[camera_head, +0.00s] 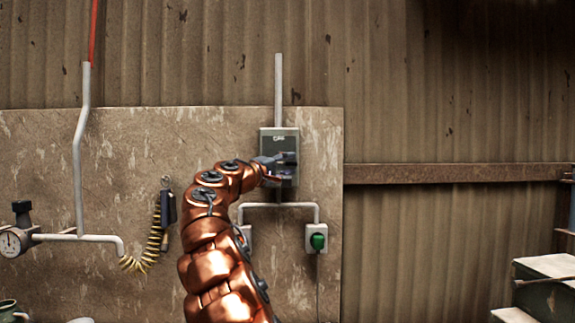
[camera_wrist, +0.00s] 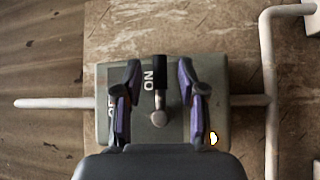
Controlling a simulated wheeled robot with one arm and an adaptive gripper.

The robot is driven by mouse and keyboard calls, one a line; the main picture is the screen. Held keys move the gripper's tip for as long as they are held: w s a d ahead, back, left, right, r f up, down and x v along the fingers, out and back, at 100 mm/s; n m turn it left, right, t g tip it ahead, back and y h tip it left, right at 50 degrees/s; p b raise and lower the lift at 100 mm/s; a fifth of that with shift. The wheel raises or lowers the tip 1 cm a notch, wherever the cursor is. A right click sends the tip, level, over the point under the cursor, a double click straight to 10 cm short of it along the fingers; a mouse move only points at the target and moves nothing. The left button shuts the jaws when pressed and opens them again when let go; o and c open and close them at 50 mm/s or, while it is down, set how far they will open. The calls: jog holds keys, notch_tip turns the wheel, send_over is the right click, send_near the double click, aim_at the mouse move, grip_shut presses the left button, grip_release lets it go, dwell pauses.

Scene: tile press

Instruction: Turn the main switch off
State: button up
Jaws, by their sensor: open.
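The main switch is a grey box (camera_head: 267,137) on the wall panel, with an OFF label (camera_head: 279,139) near its top. In the wrist view the box (camera_wrist: 222,78) appears turned sideways. Its lever (camera_wrist: 159,72) has a black grip on a metal rod and points up in that picture, beside the ON label (camera_wrist: 148,80). The OFF label is partly hidden by the left finger. My gripper (camera_wrist: 160,88) is open, with one finger on each side of the lever and visible gaps to it. In the head view my gripper (camera_head: 284,166) covers the box's lower middle.
A small light (camera_wrist: 213,138) glows on the box. Pipes lead from the box to sockets, one with a green plug (camera_head: 318,241). A yellow coiled cord (camera_head: 152,248) and a gauge (camera_head: 12,242) are to the left. Green boxes (camera_head: 548,278) stand at lower right.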

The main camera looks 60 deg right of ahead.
grip_shut()
